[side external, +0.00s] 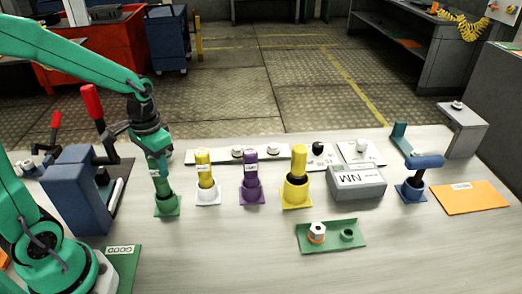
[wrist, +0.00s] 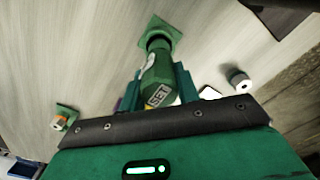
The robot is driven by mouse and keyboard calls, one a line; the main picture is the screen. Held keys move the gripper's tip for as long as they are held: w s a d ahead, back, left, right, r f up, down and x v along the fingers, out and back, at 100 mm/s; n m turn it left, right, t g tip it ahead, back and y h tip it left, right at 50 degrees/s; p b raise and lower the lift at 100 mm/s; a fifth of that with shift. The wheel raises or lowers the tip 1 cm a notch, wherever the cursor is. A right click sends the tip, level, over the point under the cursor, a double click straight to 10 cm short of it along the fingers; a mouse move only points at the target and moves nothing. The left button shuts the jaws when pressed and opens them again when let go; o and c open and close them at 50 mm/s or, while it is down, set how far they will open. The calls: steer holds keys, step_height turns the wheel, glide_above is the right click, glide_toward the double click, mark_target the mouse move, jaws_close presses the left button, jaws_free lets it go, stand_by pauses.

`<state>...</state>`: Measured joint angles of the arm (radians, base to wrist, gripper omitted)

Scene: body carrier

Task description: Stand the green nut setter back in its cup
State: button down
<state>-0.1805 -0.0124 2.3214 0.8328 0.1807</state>
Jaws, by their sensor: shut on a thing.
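The green nut setter (wrist: 158,68) is upright in my gripper (wrist: 160,88), with a white label on its side. In the side external view, the nut setter (side external: 161,184) hangs below my gripper (side external: 157,160), which is shut on it. Its lower end is at the mouth of the green cup (side external: 167,207), which has a square base on the table. The cup (wrist: 166,32) also shows beyond the tool's end in the wrist view. I cannot tell how deep the end sits in the cup.
To the right stand a yellow tool in a white cup (side external: 207,197), a purple tool in a purple cup (side external: 252,194) and a yellow tool in a yellow cup (side external: 297,200). A blue clamp block (side external: 78,190) with red handles is close on the left. The front table is mostly clear.

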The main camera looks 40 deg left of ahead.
steer(key=shift+f, duration=1)
steer(key=c, duration=1)
jaws_free()
steer(key=shift+c, duration=0.2)
steer(key=shift+r, duration=0.1)
steer(key=shift+w+r, duration=0.15)
steer(key=shift+r, duration=1.8)
steer(key=shift+w+r, duration=0.1)
steer(key=shift+r, duration=1.8)
